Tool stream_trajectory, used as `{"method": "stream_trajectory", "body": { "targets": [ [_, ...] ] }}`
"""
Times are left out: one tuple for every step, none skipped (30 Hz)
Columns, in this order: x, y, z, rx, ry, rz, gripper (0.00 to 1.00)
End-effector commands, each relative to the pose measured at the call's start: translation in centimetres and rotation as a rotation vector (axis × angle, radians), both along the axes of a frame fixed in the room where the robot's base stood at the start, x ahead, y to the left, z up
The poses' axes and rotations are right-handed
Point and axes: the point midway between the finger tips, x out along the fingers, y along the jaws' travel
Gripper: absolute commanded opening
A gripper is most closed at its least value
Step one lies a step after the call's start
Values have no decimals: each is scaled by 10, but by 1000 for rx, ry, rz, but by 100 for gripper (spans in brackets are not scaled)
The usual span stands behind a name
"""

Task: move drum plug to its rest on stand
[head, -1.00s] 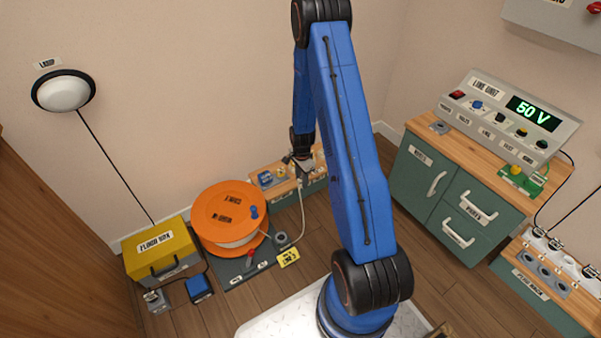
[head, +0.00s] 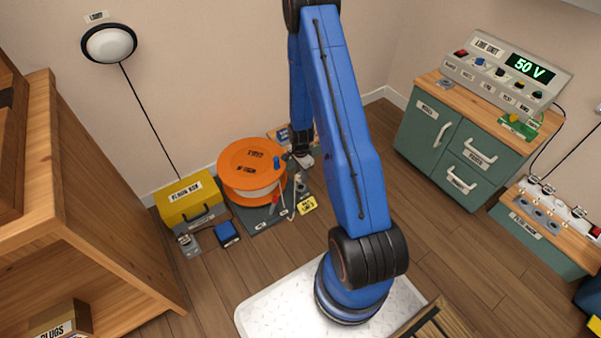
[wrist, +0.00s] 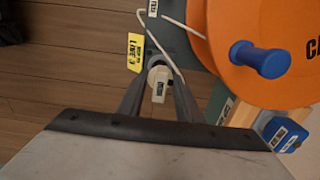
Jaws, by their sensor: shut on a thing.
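The drum (head: 252,168) is an orange cable reel on a dark grey stand (head: 262,222), with a blue knob on its face. My gripper (wrist: 157,92) is shut on the pale drum plug (wrist: 158,88), whose white cord runs back to the reel. In the head view my gripper (head: 303,158) is over the right side of the stand, and a small pale shape, likely the plug, shows just below it. A pale round shape shows behind the plug in the wrist view. The rest is largely hidden, and I cannot tell whether the plug touches it.
A wooden cabinet (head: 60,190) stands at left.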

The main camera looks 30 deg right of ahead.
Motion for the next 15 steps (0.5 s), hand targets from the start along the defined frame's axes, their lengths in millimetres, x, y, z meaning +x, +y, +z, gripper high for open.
{"method": "stream_trajectory", "body": {
  "targets": [
    [0,0,-4,0,1,0,5],
    [0,0,-7,0,1,0,5],
    [0,0,-10,1,2,0,5],
    [-1,0,-13,1,2,0,5],
    [-1,0,-15,0,1,0,5],
    [0,0,-18,0,1,0,5],
    [0,0,-20,0,1,0,5],
    [0,0,-23,0,1,0,5],
    [0,0,-25,0,1,0,5],
    [-1,0,-27,1,2,0,5],
    [-1,0,-29,1,2,0,5],
    [-1,0,-31,1,2,0,5],
    [0,0,-33,1,1,0,5],
    [0,0,-34,0,1,0,5],
    [0,0,-35,0,0,0,5]
  ]
}}
